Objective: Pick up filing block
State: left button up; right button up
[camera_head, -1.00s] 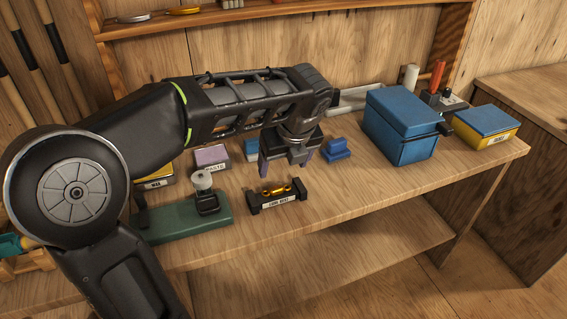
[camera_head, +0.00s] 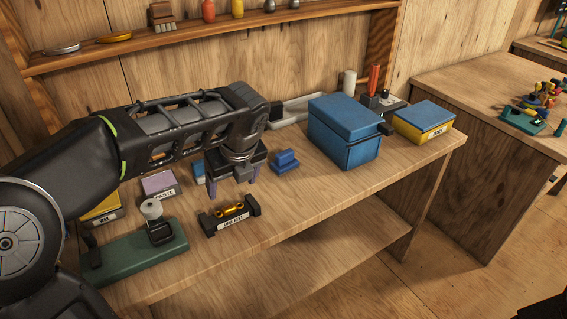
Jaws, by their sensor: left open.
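A small blue stepped block (camera_head: 285,161), which may be the filing block, sits on the wooden workbench (camera_head: 300,205) near its middle. My left gripper (camera_head: 232,185) points down over the bench, just left of this block and apart from it. Its two fingers are spread with nothing between them. Another light blue item (camera_head: 198,170) is partly hidden behind the left gripper. My right gripper does not show.
A labelled black rest holding a gold lure (camera_head: 232,211) lies in front of the gripper. A green base (camera_head: 140,250) stands left, a pink-topped box (camera_head: 158,183) behind it. A large blue box (camera_head: 345,130) and a blue-and-yellow box (camera_head: 424,122) stand right.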

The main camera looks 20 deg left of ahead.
aim_at(285, 162)
jog(key=i+l, duration=0.1)
jog(key=i, duration=0.3)
jog(key=i+l, duration=0.1)
jog(key=i, duration=0.35)
